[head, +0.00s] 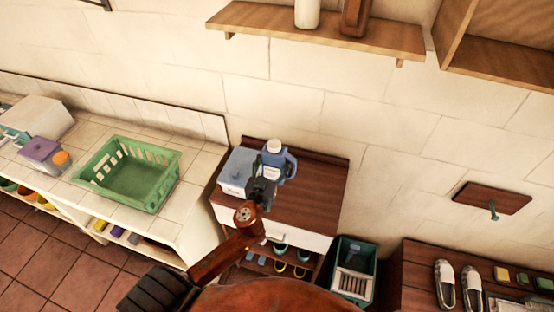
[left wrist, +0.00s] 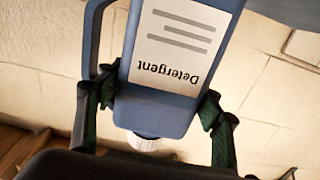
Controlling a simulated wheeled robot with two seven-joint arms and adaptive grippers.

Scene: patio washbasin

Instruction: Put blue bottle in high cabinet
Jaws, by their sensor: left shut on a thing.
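The blue bottle (head: 290,165) has a white cap and a side handle, and is upright over the small brown cabinet. In the left wrist view the bottle (left wrist: 158,108) appears upside down with a white "Detergent" label, between the two fingers. My left gripper (head: 264,186) is shut on it, and hides its lower part in the head view. I cannot tell whether its base touches the cabinet top. The open wooden high cabinet (head: 497,62) is on the wall at the upper right, partly cut off by the frame. My right gripper is not in view.
A blue-and-white box (head: 236,171) stands left of the bottle. A wall shelf (head: 320,34) above holds a white and a brown container. A green basket (head: 128,172) is on the tiled counter. A bin (head: 355,270) and a bench with shoes (head: 445,284) are at lower right.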

